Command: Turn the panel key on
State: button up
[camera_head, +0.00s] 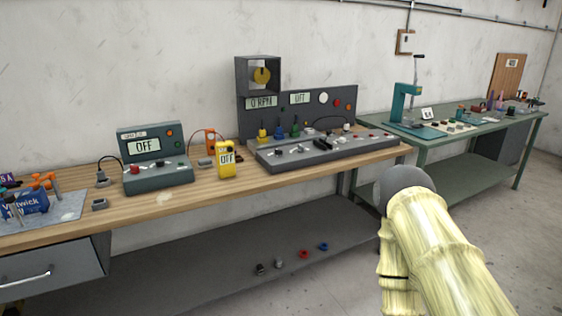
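A dark grey control panel (348,107) stands upright at the back of the wooden bench, with a "0 RPM" display (261,102), an "OFF" display (300,98) and round coloured buttons. A sloped grey console (264,163) with several small switches and knobs lies in front of it. The key is too small to tell apart from these controls. My pale yellow arm (435,235) with a dark grey rounded end comes up from the lower right, in front of the bench's right side. No gripper fingers show.
The wooden bench (180,199) also holds a green-grey box reading "OFF" (160,175) and a yellow meter (226,170). Several small parts lie on the lower shelf (200,285). A green bench (430,140) with tools stands at the right. Floor shows at the lower right.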

aim_at(279, 153)
jog(key=u, duration=1.05)
jog(key=i, duration=0.6)
jog(key=z, duration=0.1)
